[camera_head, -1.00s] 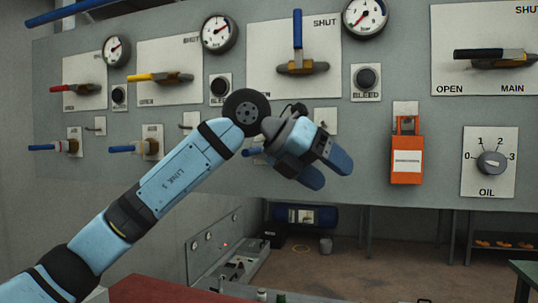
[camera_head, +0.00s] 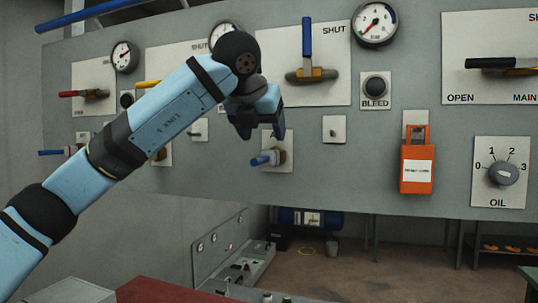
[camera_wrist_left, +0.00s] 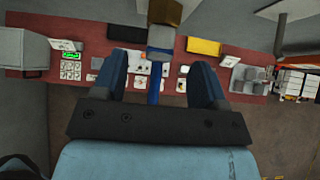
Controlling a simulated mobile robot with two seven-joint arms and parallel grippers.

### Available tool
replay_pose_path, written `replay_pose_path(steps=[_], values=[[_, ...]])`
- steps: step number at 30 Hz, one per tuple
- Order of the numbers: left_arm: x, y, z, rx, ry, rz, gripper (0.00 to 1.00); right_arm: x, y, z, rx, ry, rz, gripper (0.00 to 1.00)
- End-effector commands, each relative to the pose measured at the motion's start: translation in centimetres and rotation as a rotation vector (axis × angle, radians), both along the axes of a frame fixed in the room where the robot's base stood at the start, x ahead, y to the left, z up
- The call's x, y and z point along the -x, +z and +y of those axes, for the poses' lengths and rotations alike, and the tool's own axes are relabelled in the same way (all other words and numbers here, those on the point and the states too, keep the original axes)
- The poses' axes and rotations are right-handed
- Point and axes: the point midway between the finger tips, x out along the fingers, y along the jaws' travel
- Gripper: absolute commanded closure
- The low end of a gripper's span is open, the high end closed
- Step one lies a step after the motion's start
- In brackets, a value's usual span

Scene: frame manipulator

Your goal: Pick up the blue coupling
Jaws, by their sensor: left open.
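Blue coupling ends stick out of brass-coloured fittings along the lower panel. One blue coupling (camera_head: 264,159) is on a pale plate just below my left gripper (camera_head: 262,133). Another blue coupling (camera_head: 50,152) is at the far left. In the left wrist view a blue stem (camera_wrist_left: 155,86) below a brown fitting (camera_wrist_left: 160,40) shows between the two open fingers. My left gripper points down with its jaws open and empty; I see no contact with the stem. My left forearm hides part of the panel. My right gripper is not in view.
Above are a blue-handled lever (camera_head: 306,45), gauges and a bleed button (camera_head: 375,87). An orange padlock (camera_head: 417,165) and an oil dial (camera_head: 502,173) are to the right. A red bench (camera_wrist_left: 30,22) with several items lies below.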

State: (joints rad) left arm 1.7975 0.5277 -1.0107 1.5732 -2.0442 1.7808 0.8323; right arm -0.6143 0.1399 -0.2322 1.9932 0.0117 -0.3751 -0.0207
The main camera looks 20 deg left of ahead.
Motion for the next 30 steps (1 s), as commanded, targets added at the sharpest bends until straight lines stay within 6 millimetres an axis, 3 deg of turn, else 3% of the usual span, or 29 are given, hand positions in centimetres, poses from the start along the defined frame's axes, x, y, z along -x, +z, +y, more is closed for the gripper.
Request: replay_pose_path(steps=[5, 15, 23, 26, 30], values=[[-0.7, -0.9, 0.0, -0.001, -0.001, 0.003, 0.34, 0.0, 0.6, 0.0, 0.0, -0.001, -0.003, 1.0], [-3.2, -4.6, -0.3, 0.0, -0.001, 0.003, 0.34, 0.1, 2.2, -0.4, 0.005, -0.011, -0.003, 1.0], [-3.4, -4.9, -0.3, 0.0, -0.001, 0.001, 0.34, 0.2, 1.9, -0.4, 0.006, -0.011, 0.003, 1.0], [-3.4, -4.9, -0.3, 0.0, -0.001, 0.001, 0.52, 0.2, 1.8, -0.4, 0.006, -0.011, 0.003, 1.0], [-3.4, -4.9, -0.3, 0.001, -0.001, 0.001, 0.85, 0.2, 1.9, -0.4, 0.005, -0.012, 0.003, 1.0]])
